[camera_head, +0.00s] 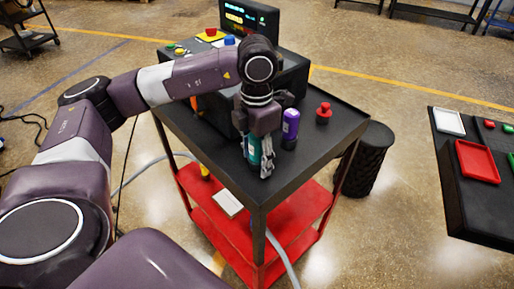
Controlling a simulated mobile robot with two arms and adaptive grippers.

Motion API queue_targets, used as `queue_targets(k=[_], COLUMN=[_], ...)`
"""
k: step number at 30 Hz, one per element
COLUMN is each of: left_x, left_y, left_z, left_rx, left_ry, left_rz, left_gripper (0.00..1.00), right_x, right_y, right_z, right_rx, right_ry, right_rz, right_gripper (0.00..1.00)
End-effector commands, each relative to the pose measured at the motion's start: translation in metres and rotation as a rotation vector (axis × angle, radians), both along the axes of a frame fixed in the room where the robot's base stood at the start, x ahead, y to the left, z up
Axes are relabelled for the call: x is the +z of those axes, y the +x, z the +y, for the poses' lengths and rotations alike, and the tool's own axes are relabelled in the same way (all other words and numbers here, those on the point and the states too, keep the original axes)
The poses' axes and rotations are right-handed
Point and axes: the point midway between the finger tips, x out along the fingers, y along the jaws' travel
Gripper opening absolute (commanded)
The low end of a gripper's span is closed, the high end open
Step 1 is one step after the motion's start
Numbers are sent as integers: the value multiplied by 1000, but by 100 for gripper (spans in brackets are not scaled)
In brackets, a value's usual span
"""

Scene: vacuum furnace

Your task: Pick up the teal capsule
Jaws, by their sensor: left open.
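The teal capsule (253,152) stands upright on the black top of the cart (294,173), near its front edge. My left gripper (263,168) points down right at the capsule, its fingers open and overlapping the capsule in the picture. Part of the capsule is hidden by the gripper. I cannot tell whether the fingers touch it. A purple capsule (290,126) stands close by on the right. My right gripper is not in view.
A red knob-shaped piece (323,112) stands farther right on the cart. A black machine with a display (250,17) and coloured buttons fills the cart's back. A dark table (470,199) with a red tray (477,161) stands at the right. A black ribbed cylinder (369,160) stands beside the cart.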

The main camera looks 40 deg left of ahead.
Motion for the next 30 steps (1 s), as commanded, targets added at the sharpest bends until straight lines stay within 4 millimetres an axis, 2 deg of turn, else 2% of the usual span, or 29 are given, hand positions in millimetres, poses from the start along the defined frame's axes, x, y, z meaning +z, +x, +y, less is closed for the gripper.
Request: queue_targets(k=[4,17,26,30], left_x=[0,0,2,11], left_y=[0,0,1,2], left_z=[0,0,0,-1], left_rx=[0,0,1,1], left_ry=[0,0,-1,-1], left_rz=[0,0,-3,-4], left_gripper=[47,0,0,0], right_x=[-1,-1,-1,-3], right_y=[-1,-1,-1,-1], right_z=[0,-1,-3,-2], right_rx=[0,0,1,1], right_ry=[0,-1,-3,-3], right_rz=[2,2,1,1], right_gripper=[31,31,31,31])
